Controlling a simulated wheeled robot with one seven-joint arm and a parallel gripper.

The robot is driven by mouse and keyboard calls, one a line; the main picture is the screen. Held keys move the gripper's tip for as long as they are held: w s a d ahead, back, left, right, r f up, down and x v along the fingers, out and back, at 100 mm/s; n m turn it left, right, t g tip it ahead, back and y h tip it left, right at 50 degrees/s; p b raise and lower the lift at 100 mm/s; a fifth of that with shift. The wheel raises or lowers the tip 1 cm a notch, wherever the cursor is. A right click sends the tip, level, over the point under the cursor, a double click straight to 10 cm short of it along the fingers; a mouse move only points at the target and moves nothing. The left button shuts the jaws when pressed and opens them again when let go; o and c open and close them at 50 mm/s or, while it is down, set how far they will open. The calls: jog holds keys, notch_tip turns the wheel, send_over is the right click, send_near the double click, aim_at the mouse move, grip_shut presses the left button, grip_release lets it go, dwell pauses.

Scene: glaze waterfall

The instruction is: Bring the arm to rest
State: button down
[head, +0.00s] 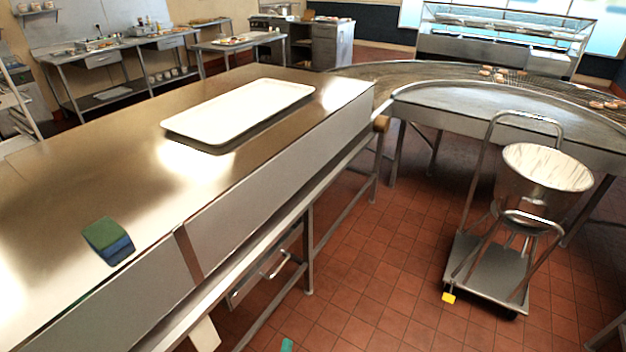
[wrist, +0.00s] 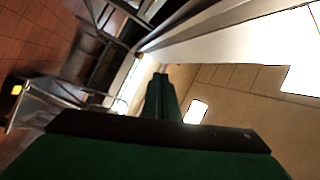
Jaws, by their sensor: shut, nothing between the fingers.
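My gripper (wrist: 160,95) shows in the wrist view as two dark green fingers pressed together with nothing between them. The fingers point out past a dark bar toward the middle of the picture, and they touch no object that I can make out. In the head view I cannot clearly make out the gripper; a small teal patch at the bottom edge may be part of it.
A steel counter (head: 90,185) holds a white tray (head: 240,112) and a green-and-blue block (head: 108,241). A cart (head: 490,268) with a metal bowl (head: 540,185) stands on the red tiled floor, right. A curved conveyor (head: 480,100) lies behind. Floor between counter and cart is clear.

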jog(key=s+d+r+n+g+y, duration=0.1)
jog(key=s+r+n, duration=0.3)
jog(key=s, duration=0.6)
jog(key=s+d+r+n+g+y, duration=0.1)
jog(key=s+d+r+n, duration=0.3)
jog(key=s, duration=0.6)
jog(key=s+d+r+n+g, duration=0.2)
jog(key=s+r+n, duration=0.4)
jog(key=s+r, duration=0.2)
jog(key=s, duration=0.2)
jog(key=shift+s+d+y, duration=0.3)
jog(key=shift+y, duration=0.1)
jog(key=shift+r, duration=0.1)
